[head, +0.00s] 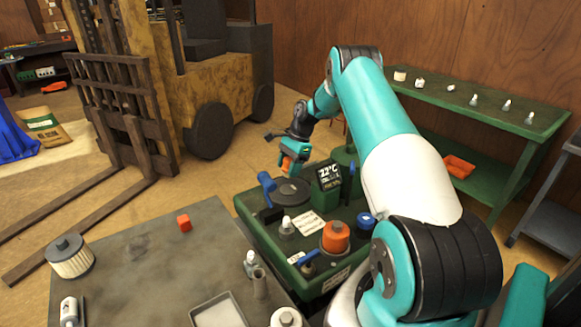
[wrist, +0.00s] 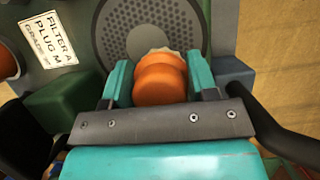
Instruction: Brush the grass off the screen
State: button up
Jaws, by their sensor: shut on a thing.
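My gripper (head: 287,166) is shut on an orange brush handle, and the fingers show on both sides of the brush (wrist: 160,82) in the wrist view. Pale bristles show at the brush's far end. The screen (wrist: 118,32) is a round, grey, perforated disc behind the bristles. In the head view the screen (head: 292,191) lies on the green machine, below my gripper. I cannot tell whether the bristles touch it. I make out no grass on the visible part; the brush hides some of it.
A green bench (head: 480,105) and forklift stand behind.

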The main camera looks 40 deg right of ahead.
aim_at(287, 159)
jog(key=shift+r+p, duration=1.45)
jog(key=shift+r, duration=0.4)
